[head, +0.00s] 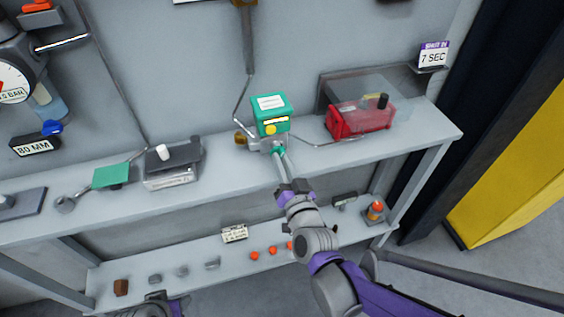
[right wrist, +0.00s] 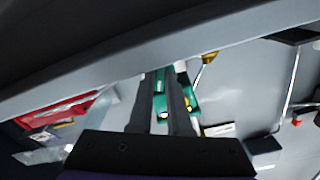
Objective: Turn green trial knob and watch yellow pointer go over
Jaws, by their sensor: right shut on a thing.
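A green actuator box (head: 270,107) with a white label stands on the upper shelf. A small yellow pointer (head: 270,129) shows on its front face. The green knob (head: 279,150) is low on its front, mostly covered by my right gripper (head: 280,155). The gripper reaches up from below and is shut on the knob. In the right wrist view the green knob (right wrist: 160,104) lies between the two fingers. A dark end of my left arm, likely the left gripper (head: 157,298), shows at the bottom edge, and its jaws are unclear.
A red box (head: 360,117) under a clear cover stands right of the actuator, with a "7 SEC" sign (head: 433,57) behind. A grey block (head: 172,165) and a green plate (head: 111,176) lie to the left. The lower shelf holds several small parts and an orange-topped item (head: 375,210).

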